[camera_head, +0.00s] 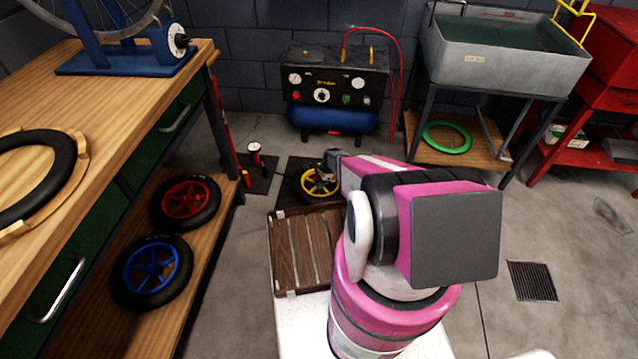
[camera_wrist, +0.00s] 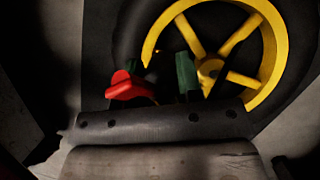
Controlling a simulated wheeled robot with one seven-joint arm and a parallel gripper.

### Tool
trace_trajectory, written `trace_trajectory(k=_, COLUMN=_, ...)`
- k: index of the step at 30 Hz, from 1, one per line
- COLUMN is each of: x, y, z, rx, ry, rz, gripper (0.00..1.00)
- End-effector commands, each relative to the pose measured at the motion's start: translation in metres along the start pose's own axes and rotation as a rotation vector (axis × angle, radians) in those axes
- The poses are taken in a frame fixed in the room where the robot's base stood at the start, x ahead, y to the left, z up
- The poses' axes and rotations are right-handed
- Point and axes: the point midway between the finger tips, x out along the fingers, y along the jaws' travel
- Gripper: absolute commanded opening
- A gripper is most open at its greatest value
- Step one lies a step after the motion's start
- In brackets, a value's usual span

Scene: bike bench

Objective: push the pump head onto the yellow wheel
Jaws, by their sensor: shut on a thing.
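The yellow wheel (camera_head: 323,190) with its black tyre lies on a dark mat on the floor in the head view. It fills the upper right of the wrist view (camera_wrist: 277,45), with spokes and hub showing. My gripper (camera_head: 329,166) is at the wheel's far side, partly hidden by my arm. In the wrist view my gripper (camera_wrist: 160,75) has green finger pads and is shut on the pump head (camera_wrist: 125,88), whose red part shows at the left finger. The pump head is close to the rim; dark shadow hides whether it touches the valve.
A floor pump (camera_head: 254,156) stands on a mat left of the wheel. A wooden slatted crate (camera_head: 272,250) is in front of the wheel. A compressor (camera_head: 335,88) stands behind. A workbench (camera_head: 110,95) with red and blue wheels on its shelf is at the left. Floor at right is mostly clear.

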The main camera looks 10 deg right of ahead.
Motion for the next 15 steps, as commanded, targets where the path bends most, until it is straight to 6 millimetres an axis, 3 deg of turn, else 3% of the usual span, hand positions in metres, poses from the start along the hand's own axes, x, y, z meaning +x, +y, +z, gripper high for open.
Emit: trace_trajectory(k=15, x=0.0085, y=0.0000, z=-0.0036, rx=0.000, ry=0.000, rz=0.000, gripper=0.05)
